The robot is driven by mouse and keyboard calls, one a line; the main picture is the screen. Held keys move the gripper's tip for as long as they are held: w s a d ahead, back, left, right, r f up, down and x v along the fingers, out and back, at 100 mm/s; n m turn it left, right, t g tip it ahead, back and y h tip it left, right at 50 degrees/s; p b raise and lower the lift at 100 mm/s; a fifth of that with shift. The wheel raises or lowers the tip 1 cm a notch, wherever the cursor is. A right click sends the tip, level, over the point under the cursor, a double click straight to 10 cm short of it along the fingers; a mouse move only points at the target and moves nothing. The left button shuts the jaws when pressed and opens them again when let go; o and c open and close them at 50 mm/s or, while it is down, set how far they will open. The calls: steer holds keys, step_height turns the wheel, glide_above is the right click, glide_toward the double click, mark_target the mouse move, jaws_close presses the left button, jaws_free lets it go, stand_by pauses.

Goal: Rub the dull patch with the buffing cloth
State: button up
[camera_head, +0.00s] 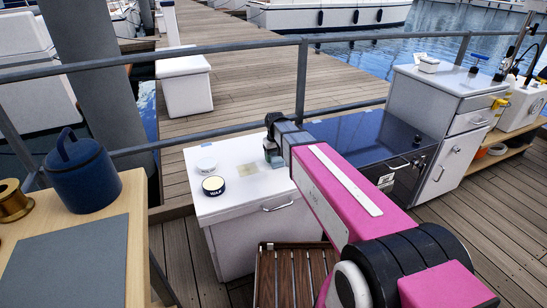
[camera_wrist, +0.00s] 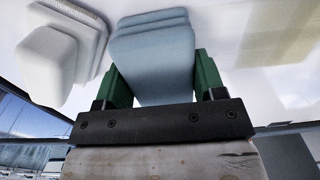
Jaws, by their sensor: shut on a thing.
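The dull patch (camera_head: 249,170) is a pale yellowish square on the white cabinet top (camera_head: 232,203). It also shows at the upper right of the wrist view (camera_wrist: 283,38). My gripper (camera_head: 272,150) is just right of and behind the patch in the head view. In the wrist view its green fingers (camera_wrist: 155,78) are shut on the buffing cloth (camera_wrist: 152,48), a folded blue-grey pad. The cloth is beside the patch, not over it. I cannot tell whether it touches the cabinet top.
A round wax tin (camera_head: 213,185) and a white round item (camera_head: 206,164) are left of the patch. A dark hob-like counter (camera_head: 360,137) adjoins on the right. A railing (camera_head: 230,130) runs behind. A wooden table with a blue pot (camera_head: 82,175) stands left.

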mark_target(252, 168)
steer(key=shift+s+a, duration=0.35)
steer(key=shift+a, duration=0.5)
steer(key=shift+s+a, duration=0.4)
steer(key=shift+a, duration=0.5)
steer(key=shift+s+a, duration=0.35)
steer(key=shift+a, duration=0.5)
steer(key=shift+s+a, duration=0.35)
steer(key=shift+a, duration=0.5)
steer(key=shift+s+a, duration=0.35)
steer(key=shift+a, duration=0.5)
steer(key=shift+s+a, duration=0.35)
steer(key=shift+a, duration=0.5)
steer(key=shift+s+a, duration=0.35)
steer(key=shift+a, duration=0.5)
steer(key=shift+s+a, duration=0.4)
steer(key=shift+a, duration=0.5)
steer(key=shift+s+a, duration=0.35)
steer(key=shift+a, duration=0.5)
steer(key=shift+w+d, duration=0.35)
steer(key=shift+d, duration=0.5)
steer(key=shift+w+d, duration=0.4)
steer(key=shift+d, duration=0.5)
steer(key=shift+w+d, duration=0.35)
steer(key=shift+d, duration=0.5)
